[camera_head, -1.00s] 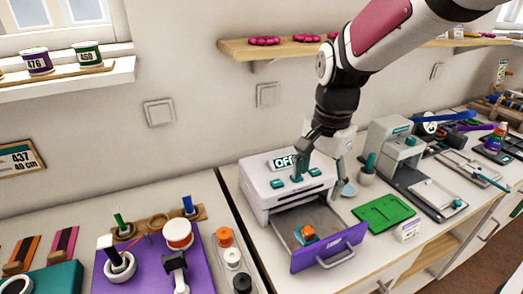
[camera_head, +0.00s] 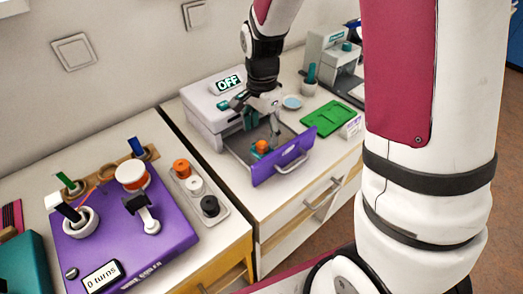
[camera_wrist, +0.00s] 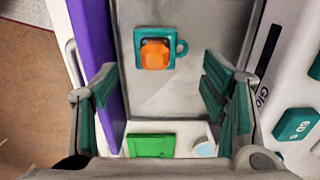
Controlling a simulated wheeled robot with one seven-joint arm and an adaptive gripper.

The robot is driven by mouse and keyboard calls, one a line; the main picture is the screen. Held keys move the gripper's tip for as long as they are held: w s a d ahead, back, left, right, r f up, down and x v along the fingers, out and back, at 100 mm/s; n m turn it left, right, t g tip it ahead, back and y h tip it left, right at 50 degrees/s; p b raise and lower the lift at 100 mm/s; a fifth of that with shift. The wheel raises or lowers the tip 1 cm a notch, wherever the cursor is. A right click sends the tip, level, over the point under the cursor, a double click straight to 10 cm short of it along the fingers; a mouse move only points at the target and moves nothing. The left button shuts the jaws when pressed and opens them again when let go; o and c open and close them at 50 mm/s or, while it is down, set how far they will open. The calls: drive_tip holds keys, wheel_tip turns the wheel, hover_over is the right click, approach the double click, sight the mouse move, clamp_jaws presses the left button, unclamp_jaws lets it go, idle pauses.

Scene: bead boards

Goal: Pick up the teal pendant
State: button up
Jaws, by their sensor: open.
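The teal pendant (camera_wrist: 155,31) is a square piece with a small loop on its right side in the wrist view. An orange block (camera_wrist: 155,55) sits on it. It lies in the open grey drawer (camera_wrist: 190,95) of the white machine, and also shows small in the head view (camera_head: 253,152). My gripper (camera_wrist: 160,88) is open and empty, its teal-padded fingers wide apart. The pendant lies ahead of the fingers in the wrist view, not between the pads. In the head view my gripper (camera_head: 256,116) hangs over the drawer, close above the pendant.
The purple drawer front (camera_head: 283,160) stands close to one finger, the white machine body (camera_head: 205,108) close to the other. A green tray (camera_head: 330,118) and a small dish (camera_head: 292,102) lie to the right. A purple board (camera_head: 165,235) with spools stands at left.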

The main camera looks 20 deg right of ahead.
sight(262, 143)
wheel_tip(262, 143, down, 5)
drive_tip(key=shift+w+f, duration=0.1)
drive_tip(key=shift+f, duration=0.05)
drive_tip(key=c, duration=0.9)
